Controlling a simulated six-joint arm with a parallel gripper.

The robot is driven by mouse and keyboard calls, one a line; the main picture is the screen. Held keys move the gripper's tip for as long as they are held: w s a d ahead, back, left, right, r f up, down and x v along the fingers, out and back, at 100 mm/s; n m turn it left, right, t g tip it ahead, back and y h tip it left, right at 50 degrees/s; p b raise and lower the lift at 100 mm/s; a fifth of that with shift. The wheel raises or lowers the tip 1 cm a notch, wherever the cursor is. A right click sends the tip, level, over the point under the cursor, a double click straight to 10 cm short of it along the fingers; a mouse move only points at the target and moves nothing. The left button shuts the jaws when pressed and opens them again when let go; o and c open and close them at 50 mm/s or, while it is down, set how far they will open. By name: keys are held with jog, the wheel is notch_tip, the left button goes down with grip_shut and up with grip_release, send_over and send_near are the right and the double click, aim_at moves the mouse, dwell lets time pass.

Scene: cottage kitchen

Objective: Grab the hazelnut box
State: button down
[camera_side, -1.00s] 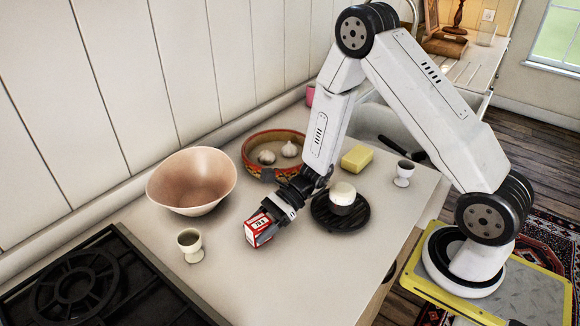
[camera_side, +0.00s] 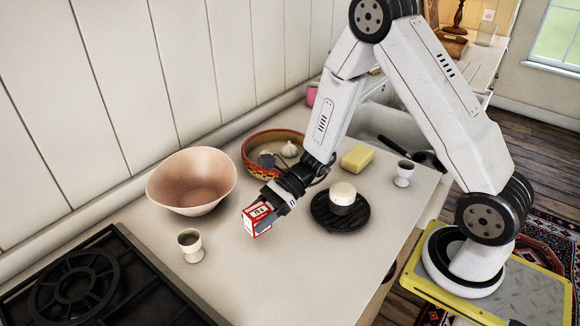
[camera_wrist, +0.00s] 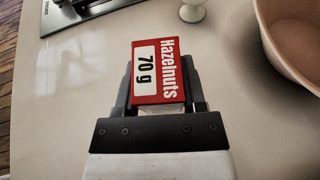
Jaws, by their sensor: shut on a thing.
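The hazelnut box (camera_side: 257,219) is small, red and white. Its label reads "Hazelnuts 70 g" in the wrist view, where the box (camera_wrist: 158,72) sits between the two fingers. My gripper (camera_side: 264,210) is shut on the box, with one finger on each side. In the side view the box is tilted and appears to be held a little above the counter (camera_side: 290,275). Part of the box's sides is hidden by the fingers.
A pink bowl (camera_side: 192,181) stands behind left, an egg cup (camera_side: 190,245) in front left. A painted dish (camera_side: 256,149) with garlic is behind my gripper. The front counter is clear.

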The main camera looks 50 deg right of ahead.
aim_at(257, 209)
jog(key=shift+r, duration=3.25)
